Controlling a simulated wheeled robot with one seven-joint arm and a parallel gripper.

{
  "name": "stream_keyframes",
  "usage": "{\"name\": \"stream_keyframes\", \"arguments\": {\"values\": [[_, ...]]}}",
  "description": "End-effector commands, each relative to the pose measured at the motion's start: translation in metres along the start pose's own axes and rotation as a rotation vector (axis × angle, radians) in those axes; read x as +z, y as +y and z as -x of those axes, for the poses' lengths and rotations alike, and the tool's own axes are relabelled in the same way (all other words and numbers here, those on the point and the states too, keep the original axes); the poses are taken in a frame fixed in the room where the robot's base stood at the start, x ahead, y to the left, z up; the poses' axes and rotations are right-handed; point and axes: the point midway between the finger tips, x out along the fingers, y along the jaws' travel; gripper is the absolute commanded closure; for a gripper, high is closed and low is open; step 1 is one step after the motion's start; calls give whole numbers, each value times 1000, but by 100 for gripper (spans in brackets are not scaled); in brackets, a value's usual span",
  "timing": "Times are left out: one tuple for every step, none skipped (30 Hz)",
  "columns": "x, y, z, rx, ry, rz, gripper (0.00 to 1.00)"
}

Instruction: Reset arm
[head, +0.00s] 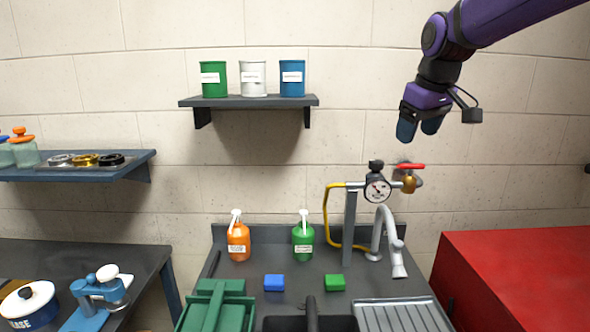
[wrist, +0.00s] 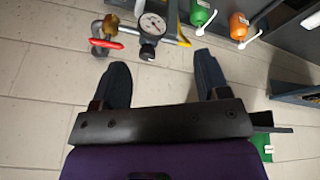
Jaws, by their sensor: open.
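My purple arm reaches in from the upper right of the head view. My gripper (head: 421,130) hangs in the air with its dark blue fingers pointing down, in front of the wall and above the gauge and red valve. In the wrist view my gripper (wrist: 160,80) shows two fingers set well apart with nothing between them. It touches nothing that I can see.
Below are a pressure gauge (head: 377,189), a red-handled valve (head: 411,167) and a faucet (head: 385,235). A shelf (head: 250,101) with three cans is left. Orange (head: 238,243) and green (head: 303,243) bottles stand on the counter. A red cabinet (head: 520,275) is right.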

Motion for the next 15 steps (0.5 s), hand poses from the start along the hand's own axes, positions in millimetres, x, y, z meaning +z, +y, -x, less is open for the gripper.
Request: {"name": "stream_keyframes", "arguments": {"values": [[16, -8, 10, 20, 1, -22, 31], [26, -12, 14, 29, 1, -36, 31], [38, -18, 19, 40, 1, -58, 31], [48, -21, 23, 49, 2, -74, 31], [58, -25, 27, 56, 3, -91, 31], [71, -30, 31, 66, 6, -112, 31], [81, -33, 34, 72, 9, -131, 31], [91, -37, 37, 78, 11, -146, 31], [104, -41, 40, 85, 16, -170, 31], [115, -44, 42, 90, 20, -188, 31], [125, -48, 44, 94, 24, -205, 31], [138, -52, 47, 98, 31, -229, 31], [149, -55, 48, 101, 36, -247, 31], [159, -58, 49, 103, 41, -265, 31], [173, -63, 50, 105, 48, -288, 31]]}}
